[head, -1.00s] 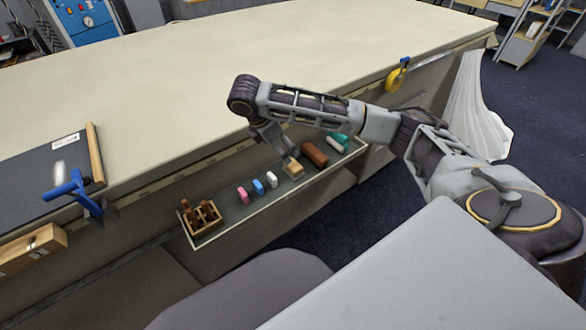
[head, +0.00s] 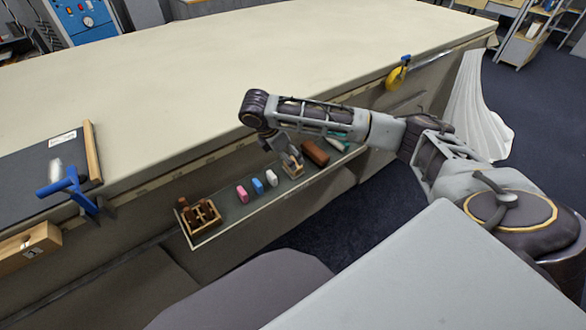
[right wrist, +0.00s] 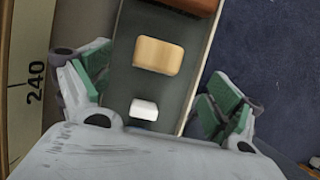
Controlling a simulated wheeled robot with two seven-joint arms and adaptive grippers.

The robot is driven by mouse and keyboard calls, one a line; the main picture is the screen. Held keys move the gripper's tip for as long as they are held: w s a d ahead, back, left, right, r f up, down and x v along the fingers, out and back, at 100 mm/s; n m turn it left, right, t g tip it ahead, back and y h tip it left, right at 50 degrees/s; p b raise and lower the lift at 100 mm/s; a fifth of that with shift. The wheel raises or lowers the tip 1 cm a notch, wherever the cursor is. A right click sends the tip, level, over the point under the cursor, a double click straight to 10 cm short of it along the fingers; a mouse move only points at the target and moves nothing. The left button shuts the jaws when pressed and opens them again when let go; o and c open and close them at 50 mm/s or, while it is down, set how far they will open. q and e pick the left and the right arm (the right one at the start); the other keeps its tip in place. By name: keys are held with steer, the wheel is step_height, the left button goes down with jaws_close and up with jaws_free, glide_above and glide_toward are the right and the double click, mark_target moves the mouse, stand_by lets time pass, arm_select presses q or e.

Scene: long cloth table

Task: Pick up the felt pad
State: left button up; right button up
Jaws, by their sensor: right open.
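A tan rounded block (head: 293,171), which looks like the felt pad, lies in the shallow tray (head: 232,222) along the table's front side. It also shows in the right wrist view (right wrist: 159,56), near the top between the lines of my fingers. My right gripper (right wrist: 158,92) is open and empty, its green-padded fingers spread to either side of the tray. In the head view my right gripper (head: 289,157) is right above the tan block and partly covers it. Contact cannot be told. My left gripper is not in view.
The tray also holds pink (head: 242,194), blue (head: 257,186) and white (head: 271,177) small blocks, a brown block (head: 315,152), a teal item (head: 337,144) and a wooden holder (head: 201,215). The tabletop (head: 180,80) is mostly clear above the tray.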

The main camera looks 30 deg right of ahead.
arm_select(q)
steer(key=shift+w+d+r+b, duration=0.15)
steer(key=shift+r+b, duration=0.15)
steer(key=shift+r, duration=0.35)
arm_select(e)
steer(key=shift+x, duration=1.45)
steer(key=shift+f, duration=0.1)
steer(key=shift+w+d+f+b, duration=0.1)
steer(key=shift+d+f+b, duration=0.2)
steer(key=shift+f, duration=0.15)
steer(key=b+x, duration=0.1)
steer(key=x, duration=0.2)
steer(key=shift+f, duration=0.4)
steer(key=shift+d+f, duration=0.1)
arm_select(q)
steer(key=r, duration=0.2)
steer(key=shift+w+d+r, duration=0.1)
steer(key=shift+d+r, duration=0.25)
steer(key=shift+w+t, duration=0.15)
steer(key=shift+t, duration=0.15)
arm_select(e)
steer(key=shift+c, duration=0.4)
